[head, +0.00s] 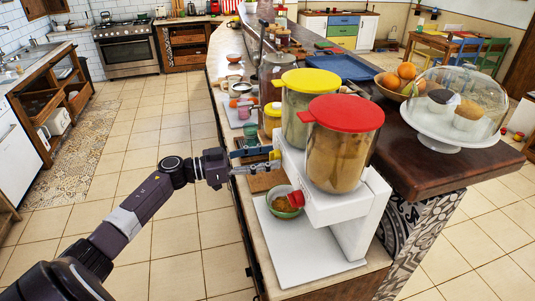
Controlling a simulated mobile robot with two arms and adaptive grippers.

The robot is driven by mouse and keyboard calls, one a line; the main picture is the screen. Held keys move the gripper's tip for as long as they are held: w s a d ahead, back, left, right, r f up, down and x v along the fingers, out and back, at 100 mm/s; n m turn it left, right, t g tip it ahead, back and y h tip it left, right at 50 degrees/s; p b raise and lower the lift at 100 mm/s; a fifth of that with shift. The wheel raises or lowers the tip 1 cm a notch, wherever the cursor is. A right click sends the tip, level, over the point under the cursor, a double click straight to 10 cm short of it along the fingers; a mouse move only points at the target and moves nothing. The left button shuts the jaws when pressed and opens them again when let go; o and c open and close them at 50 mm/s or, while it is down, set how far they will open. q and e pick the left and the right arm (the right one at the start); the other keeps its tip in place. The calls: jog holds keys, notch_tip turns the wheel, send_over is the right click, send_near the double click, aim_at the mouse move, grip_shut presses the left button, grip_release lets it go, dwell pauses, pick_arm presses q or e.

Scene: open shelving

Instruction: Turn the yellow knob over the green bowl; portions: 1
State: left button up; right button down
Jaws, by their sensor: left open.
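A white two-container dispenser (358,207) stands on the counter. One clear container has a yellow lid (306,81), the nearer one a red lid (345,112). The yellow knob (275,155) shows as a small yellow patch on the dispenser's left side. My left gripper (268,159) is open, its fingertips at the yellow knob and partly covering it; contact cannot be told. The green bowl (284,213) holds brown food and sits low in front of the dispenser, by the red knob (296,199). My right gripper is not in view.
A white board (290,258) lies under the bowl and dispenser. A glass-domed cake stand (437,135) and a fruit bowl (389,91) stand to the right. Jars and cups crowd the counter behind the gripper. The tiled floor at left is clear.

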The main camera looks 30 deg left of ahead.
pick_arm(q)
jog(key=shift+d, duration=0.2)
jog(key=shift+w+a, duration=0.1)
jog(key=c, duration=1.1)
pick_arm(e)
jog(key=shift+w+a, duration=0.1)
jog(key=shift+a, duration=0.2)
pick_arm(q)
jog(key=shift+m, duration=0.3)
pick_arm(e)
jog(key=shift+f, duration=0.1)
